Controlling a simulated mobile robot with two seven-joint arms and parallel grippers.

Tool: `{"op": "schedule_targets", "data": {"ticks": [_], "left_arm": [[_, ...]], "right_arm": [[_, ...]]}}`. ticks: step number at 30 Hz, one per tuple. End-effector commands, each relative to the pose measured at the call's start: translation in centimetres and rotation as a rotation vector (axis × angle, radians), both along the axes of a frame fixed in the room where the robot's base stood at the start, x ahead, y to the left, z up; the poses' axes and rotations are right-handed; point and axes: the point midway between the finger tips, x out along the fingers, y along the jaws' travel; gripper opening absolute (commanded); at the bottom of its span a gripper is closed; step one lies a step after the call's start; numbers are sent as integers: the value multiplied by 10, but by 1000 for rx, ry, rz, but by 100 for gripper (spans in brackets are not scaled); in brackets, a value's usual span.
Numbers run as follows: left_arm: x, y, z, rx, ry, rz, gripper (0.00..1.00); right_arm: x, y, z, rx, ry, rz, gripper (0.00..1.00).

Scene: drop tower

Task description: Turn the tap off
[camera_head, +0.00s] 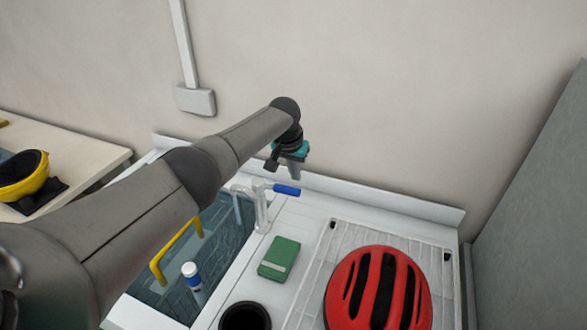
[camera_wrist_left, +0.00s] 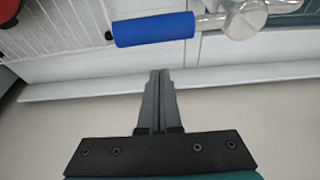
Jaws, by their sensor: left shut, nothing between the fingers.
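The tap (camera_head: 262,208) is a pale metal fixture at the edge of the sink (camera_head: 222,262). Its blue lever handle (camera_head: 287,190) points right, toward the drainboard. In the left wrist view the blue handle (camera_wrist_left: 153,29) lies across the picture, with the metal tap body (camera_wrist_left: 243,18) to its right. My left gripper (camera_head: 272,164) is above and behind the handle, near the wall. Its fingers (camera_wrist_left: 160,72) are shut and empty, and they appear apart from the handle. I cannot tell whether water runs. My right gripper is not in view.
A green box (camera_head: 279,259) and a dark round container (camera_head: 245,317) stand right of the sink. A red helmet (camera_head: 378,290) sits on the drainboard (camera_head: 312,262). A white bottle (camera_head: 191,274) and a yellow handle (camera_head: 176,251) show at the sink. The wall is close behind.

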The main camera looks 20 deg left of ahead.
Motion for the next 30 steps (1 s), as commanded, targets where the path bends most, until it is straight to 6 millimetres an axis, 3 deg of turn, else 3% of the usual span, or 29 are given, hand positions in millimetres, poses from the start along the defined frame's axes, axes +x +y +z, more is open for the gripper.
{"op": "schedule_targets", "data": {"ticks": [2, 15, 30], "left_arm": [[2, 0, -10, 1, 1, 1, 0], [-26, 1, 0, 3, -1, 0, 0], [-38, -1, 1, 2, 0, 1, 0]], "right_arm": [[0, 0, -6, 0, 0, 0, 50], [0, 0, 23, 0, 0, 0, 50], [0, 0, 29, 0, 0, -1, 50]]}}
